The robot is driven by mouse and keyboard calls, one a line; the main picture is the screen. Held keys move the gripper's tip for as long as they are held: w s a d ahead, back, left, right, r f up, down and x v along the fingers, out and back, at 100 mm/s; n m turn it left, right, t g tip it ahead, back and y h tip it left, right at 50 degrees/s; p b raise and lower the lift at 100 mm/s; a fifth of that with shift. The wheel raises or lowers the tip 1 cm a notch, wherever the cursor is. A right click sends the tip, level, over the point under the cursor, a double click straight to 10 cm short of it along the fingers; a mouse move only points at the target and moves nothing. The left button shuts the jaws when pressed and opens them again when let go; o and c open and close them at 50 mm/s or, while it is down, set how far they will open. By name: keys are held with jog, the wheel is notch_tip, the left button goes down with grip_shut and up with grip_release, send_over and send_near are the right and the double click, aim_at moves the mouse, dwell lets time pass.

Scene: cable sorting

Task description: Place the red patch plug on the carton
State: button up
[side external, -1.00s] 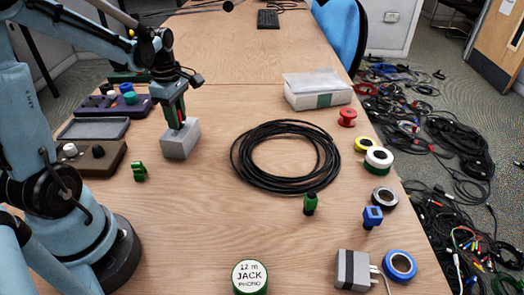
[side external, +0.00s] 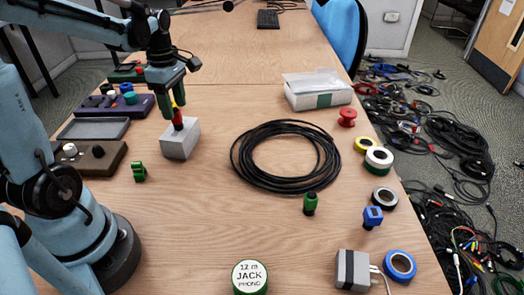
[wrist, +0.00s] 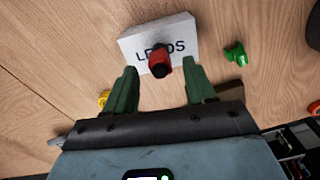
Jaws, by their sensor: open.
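The red patch plug (side external: 178,120), red with a dark end, stands on the small pale grey carton (side external: 180,146) at the left of the table. In the wrist view the plug (wrist: 160,60) covers part of the lettering on the carton (wrist: 133,45). My gripper (side external: 174,105) is open just above the plug, its two green fingers apart. In the wrist view the fingers show on either side of the plug, with nothing held between them.
A green plug (side external: 139,171) lies near the carton's left side. Control boxes (side external: 92,158) and a grey tray (side external: 93,128) stand further left. A black cable coil (side external: 287,187) lies to the right. A white box (side external: 318,95) is at the back right.

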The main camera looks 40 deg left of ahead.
aim_at(175, 109)
notch_tip(175, 109, up, 8)
jog(key=shift+d+r, duration=0.1)
jog(key=d+f+m+t, duration=0.2)
jog(key=d+m, duration=0.6)
jog(key=m, duration=0.4)
jog(key=s+d+f+m+t, duration=0.1)
jog(key=d+f+m+t, duration=0.2)
jog(key=d+m, duration=0.6)
jog(key=m+t, duration=0.2)
jog(key=m, duration=0.1)
jog(key=shift+s+d, duration=0.2)
jog(key=shift+d, duration=0.1)
